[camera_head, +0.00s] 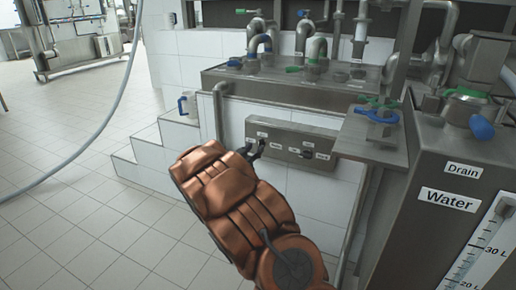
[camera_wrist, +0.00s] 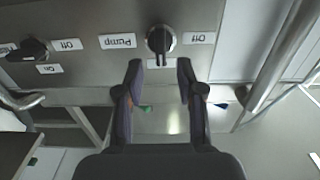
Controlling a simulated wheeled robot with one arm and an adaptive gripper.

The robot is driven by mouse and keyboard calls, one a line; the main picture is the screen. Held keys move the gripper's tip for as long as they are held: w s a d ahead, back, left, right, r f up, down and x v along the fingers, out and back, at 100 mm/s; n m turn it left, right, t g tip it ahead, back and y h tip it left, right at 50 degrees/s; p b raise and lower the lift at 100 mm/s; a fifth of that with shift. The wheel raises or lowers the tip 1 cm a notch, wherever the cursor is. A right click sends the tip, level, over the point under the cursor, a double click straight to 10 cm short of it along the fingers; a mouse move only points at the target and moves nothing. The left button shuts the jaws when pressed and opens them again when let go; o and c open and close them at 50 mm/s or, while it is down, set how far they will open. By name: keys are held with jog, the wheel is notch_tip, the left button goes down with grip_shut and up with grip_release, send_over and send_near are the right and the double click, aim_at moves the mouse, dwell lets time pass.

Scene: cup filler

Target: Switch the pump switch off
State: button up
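The pump switch (camera_wrist: 161,40) is a round dark knob on a grey metal panel (camera_head: 325,143). In the wrist view, which shows the panel upside down, a "Pump" label (camera_wrist: 117,41) is left of the knob and an "Off" label (camera_wrist: 200,38) right of it.
A second dark knob (camera_wrist: 33,49) with its own "Off" label (camera_wrist: 67,44) sits on the same panel. A water tank (camera_head: 437,201) stands at the right. Pipes and valves (camera_head: 315,55) are above the panel; white tiled steps (camera_head: 150,150) are left.

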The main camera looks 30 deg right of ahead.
aim_at(259, 144)
jog(key=shift+b+x, duration=0.55)
jog(key=shift+x, duration=1.4)
grip_shut()
